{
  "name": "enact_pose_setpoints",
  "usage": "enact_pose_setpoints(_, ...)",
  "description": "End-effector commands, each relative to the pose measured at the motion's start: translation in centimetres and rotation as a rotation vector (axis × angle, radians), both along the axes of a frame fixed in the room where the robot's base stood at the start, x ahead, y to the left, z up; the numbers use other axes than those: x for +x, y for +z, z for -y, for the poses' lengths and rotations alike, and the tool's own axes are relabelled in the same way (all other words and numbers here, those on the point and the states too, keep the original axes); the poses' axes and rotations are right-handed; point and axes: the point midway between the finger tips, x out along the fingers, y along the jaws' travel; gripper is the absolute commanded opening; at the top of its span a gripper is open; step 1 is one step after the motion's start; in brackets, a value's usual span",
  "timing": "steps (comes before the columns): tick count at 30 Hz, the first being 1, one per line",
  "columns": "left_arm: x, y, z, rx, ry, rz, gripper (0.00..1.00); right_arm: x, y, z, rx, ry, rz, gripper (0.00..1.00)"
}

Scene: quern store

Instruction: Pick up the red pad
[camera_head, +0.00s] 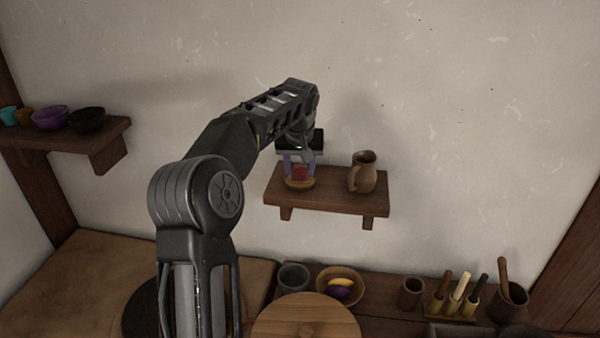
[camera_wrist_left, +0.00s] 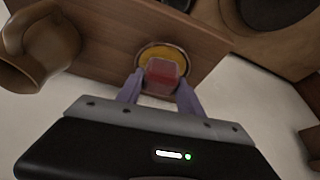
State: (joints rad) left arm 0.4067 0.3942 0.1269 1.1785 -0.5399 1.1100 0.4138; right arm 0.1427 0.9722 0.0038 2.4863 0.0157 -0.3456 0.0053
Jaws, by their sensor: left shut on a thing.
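The red pad (camera_head: 300,173) is a small red block above a round yellow-brown dish (camera_head: 299,184) on the small wall shelf. In the left wrist view the red pad (camera_wrist_left: 161,75) sits between the two purple fingers, with the yellow dish (camera_wrist_left: 163,52) behind it. My left gripper (camera_head: 299,170) reaches down over the shelf and is shut on the red pad. I cannot tell whether the pad still touches the dish. My right gripper is not in view.
A brown jug (camera_head: 364,175) stands on the same wooden shelf (camera_head: 335,200), right of the dish. Below are a grey cup (camera_head: 293,277), a bowl (camera_head: 341,280) with fruit and a round wooden lid (camera_head: 305,318). Bowls stand on another shelf (camera_head: 110,135) at left.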

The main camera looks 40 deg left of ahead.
Motion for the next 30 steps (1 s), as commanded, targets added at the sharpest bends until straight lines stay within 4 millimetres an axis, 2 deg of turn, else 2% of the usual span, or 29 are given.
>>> enact_pose_setpoints(1, 0.0, 0.0, 0.0, 0.0, 0.0, 0.0, 0.2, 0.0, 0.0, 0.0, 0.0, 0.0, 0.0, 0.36)
enact_pose_setpoints(7, 0.0, 0.0, 0.0, 0.0, 0.0, 0.0, 0.04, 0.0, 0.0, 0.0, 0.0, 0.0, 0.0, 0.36)
enact_pose_setpoints(14, 0.0, 0.0, 0.0, 0.0, 0.0, 0.0, 0.04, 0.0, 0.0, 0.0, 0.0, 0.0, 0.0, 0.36)
enact_pose_setpoints(20, 0.1, 0.9, 0.0, 0.002, -0.001, 0.002, 0.04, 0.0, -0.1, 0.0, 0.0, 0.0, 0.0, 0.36)
enact_pose_setpoints(26, 0.1, 3.7, 0.0, 0.001, 0.001, 0.004, 0.04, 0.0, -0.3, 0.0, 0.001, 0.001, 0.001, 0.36)
enact_pose_setpoints(30, 0.2, 6.8, 0.0, 0.001, 0.0, 0.005, 0.04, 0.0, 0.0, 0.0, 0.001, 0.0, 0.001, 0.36)
